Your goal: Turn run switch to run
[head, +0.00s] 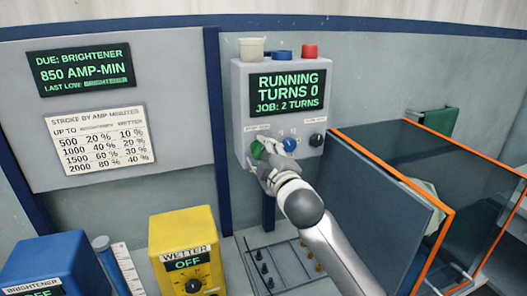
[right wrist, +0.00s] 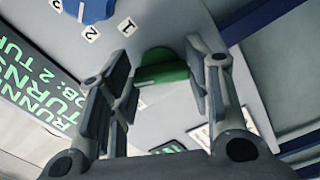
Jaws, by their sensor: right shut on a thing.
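The grey control box (head: 243,112) hangs on the wall with a lit display (head: 288,93) reading RUNNING, TURNS 0, JOB: 2 TURNS. The green switch knob (head: 256,149) is at the lower left of its face. My right gripper (head: 263,161) is shut on the green knob, which shows between its fingers in the right wrist view (right wrist: 162,66). The gripper hides part of the knob and its label. A blue knob (head: 290,145) with numbered marks is to the right, and a black knob (head: 316,140) is farther right. My left gripper is not in view.
An orange-edged clear guard (head: 490,205) stands right of my arm. A yellow WETTER box (head: 180,235) and a blue BRIGHTENER box (head: 55,255) stand at the lower left. A cup, a blue item and a red item sit on the control box.

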